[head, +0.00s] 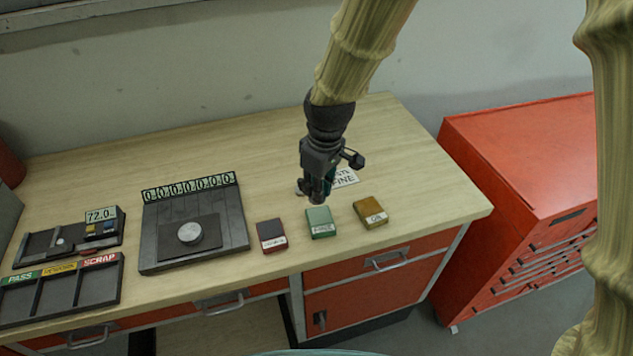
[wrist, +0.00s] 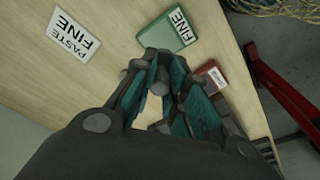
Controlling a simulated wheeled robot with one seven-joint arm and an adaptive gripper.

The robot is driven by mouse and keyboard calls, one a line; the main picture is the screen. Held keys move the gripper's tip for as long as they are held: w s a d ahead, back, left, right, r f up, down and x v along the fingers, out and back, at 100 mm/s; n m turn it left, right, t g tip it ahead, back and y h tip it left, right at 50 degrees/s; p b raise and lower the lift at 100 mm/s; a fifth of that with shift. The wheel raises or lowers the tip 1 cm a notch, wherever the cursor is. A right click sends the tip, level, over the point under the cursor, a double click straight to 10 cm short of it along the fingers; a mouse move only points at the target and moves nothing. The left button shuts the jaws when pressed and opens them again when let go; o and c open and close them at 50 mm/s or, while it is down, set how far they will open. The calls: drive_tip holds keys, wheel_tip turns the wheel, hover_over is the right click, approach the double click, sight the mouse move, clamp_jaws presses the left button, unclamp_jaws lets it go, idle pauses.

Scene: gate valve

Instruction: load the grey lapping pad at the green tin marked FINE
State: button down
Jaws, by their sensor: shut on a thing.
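My gripper (head: 318,196) points down over the bench, just behind the green tin (head: 320,222) in the head view. It is shut on a small grey piece, which looks like the lapping pad (wrist: 151,78); the fingers hide most of it. The green tin has a white FINE label and stands on the bench near its front edge. In the wrist view the green tin (wrist: 166,33) lies just beyond the fingertips. I cannot tell whether the pad touches it; in the head view the gripper appears above and behind the tin.
A dark red tin (head: 271,236) stands left of the green one, a yellow-brown tin (head: 370,213) right. A white PASTE FINE card (head: 345,178) lies behind. A dark plate with a round disc (head: 190,233) and sorting trays (head: 62,288) fill the left. The bench's back right is clear.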

sight(319, 216)
drive_tip(key=f, duration=0.1)
drive_tip(key=f+b, duration=0.1)
drive_tip(key=shift+w+d+f+b, duration=0.25)
drive_tip(key=shift+f+b, duration=0.1)
drive_tip(key=shift+f, duration=0.05)
drive_tip(key=shift+s+f+b, duration=0.2)
drive_tip(key=shift+f+b, duration=0.65)
drive_tip(key=shift+f, duration=0.15)
drive_tip(key=shift+w+f+b, duration=0.1)
drive_tip(key=shift+f+b, duration=0.2)
drive_tip(key=shift+f, duration=0.1)
drive_tip(key=shift+a, duration=0.1)
drive_tip(key=shift+f, duration=0.45)
drive_tip(key=shift+f, duration=0.15)
idle(1.7)
